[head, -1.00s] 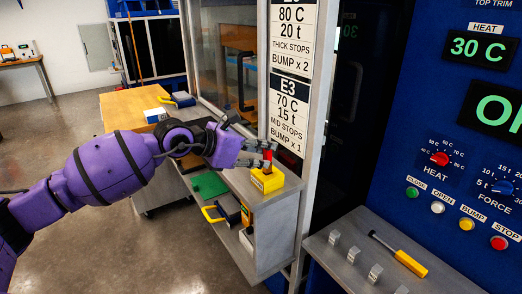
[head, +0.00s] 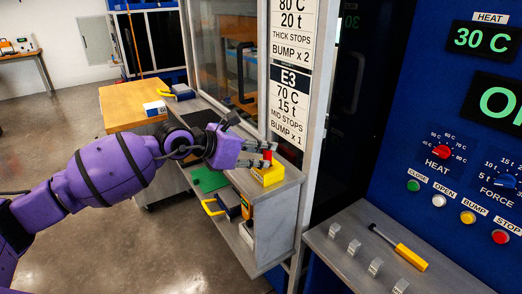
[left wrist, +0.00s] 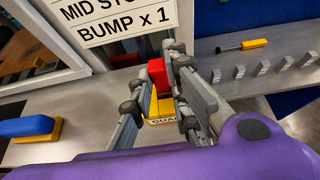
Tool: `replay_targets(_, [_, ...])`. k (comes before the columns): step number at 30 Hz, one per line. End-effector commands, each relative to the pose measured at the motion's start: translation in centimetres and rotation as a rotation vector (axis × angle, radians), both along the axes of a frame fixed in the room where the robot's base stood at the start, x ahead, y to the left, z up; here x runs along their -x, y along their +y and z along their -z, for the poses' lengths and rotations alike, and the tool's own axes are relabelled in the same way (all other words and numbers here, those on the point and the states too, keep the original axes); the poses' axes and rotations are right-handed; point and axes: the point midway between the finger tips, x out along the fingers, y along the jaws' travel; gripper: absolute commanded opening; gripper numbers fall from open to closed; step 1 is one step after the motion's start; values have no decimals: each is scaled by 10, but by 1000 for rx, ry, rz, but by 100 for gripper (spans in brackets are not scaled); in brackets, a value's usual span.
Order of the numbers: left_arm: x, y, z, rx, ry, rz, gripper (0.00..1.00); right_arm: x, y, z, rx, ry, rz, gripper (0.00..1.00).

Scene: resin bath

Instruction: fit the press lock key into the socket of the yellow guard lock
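The yellow guard lock (head: 268,175) sits on the grey bench top beside the door post; its label is partly hidden in the left wrist view (left wrist: 160,121). The red press lock key (head: 267,155) stands upright at the top of the lock, and it also shows in the left wrist view (left wrist: 157,74). My left gripper (head: 262,155) reaches in from the left with one finger on each side of the key, and looks shut on it. The key's lower end is hidden, so I cannot tell how deep it sits in the socket. My right gripper is not in view.
The sign post and glass door (head: 222,60) stand close behind the lock. A blue-and-yellow item (head: 182,92) lies farther back on the bench. A console ledge at right bears metal blocks and a yellow-handled tool (head: 410,257).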

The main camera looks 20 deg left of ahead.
Motion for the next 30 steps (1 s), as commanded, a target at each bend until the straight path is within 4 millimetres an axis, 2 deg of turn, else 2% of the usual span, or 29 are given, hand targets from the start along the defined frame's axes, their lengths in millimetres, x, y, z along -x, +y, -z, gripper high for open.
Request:
replay_targets(1, [0,0,-1,0,-1,0,22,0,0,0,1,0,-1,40])
replay_targets(5, [0,0,-1,1,-1,0,37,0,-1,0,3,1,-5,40])
replay_targets(17, [5,6,-3,-4,1,-2,37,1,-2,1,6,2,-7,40])
replay_targets(30, [66,51,-39,-4,3,-3,37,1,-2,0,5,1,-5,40])
